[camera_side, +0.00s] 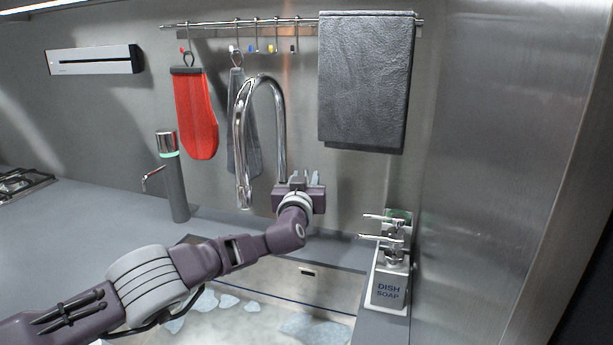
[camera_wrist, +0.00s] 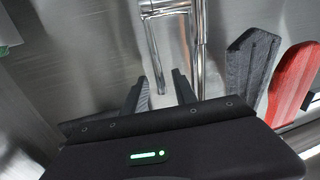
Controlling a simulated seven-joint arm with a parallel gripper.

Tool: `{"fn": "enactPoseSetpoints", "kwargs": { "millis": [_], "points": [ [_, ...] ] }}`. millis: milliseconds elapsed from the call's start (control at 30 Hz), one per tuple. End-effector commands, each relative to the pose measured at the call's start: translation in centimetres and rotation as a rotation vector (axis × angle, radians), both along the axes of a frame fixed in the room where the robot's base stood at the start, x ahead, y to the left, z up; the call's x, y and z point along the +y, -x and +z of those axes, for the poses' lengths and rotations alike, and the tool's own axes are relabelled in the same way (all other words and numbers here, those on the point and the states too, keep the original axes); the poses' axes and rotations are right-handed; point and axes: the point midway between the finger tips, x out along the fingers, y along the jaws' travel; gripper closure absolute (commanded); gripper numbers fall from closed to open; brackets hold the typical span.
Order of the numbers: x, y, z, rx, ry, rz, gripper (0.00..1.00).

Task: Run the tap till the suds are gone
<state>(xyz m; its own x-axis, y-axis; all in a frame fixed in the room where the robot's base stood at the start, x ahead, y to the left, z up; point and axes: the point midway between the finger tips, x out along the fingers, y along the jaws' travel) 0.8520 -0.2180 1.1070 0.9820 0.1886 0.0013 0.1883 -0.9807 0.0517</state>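The chrome tap (camera_side: 279,115) arches over the sink (camera_side: 262,273), and no water stream shows below its spout. Whitish suds patches (camera_side: 318,326) lie in the sink bottom. My gripper (camera_side: 303,178) is beside the tap's base, fingers toward the back wall. In the wrist view, my gripper (camera_wrist: 158,92) has its two dark fingers apart. A thin chrome lever (camera_wrist: 154,55) of the tap reaches down between them, and I see no clear contact. The tap's thicker pipe (camera_wrist: 197,45) stands just right of the lever. My gripper hides the lever in the side view.
Soap dispensers (camera_side: 390,282) stand right of the sink. A dark cylindrical dispenser (camera_side: 174,186) stands on the left counter. A red mitt (camera_side: 195,115), a grey mitt (camera_side: 252,130) and a dark towel (camera_side: 364,82) hang from the rail behind. The left counter is mostly clear.

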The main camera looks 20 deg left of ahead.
Motion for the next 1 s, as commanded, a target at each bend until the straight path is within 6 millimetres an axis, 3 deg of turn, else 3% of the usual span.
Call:
{"fn": "enactPoseSetpoints", "kwargs": {
  "millis": [300,633,667,833,1000],
  "points": [
    [0.2,-2.0,-0.2,0.003,0.001,-0.004,0.67],
    [0.4,-2.2,0.0,0.002,0.0,0.0,0.67],
    [0.4,-2.2,0.0,0.002,0.0,0.0,0.69],
    [0.4,-2.2,0.0,0.002,0.0,0.0,1.0],
    [0.4,-2.2,0.0,0.001,0.0,0.0,1.0]
  ]
}}
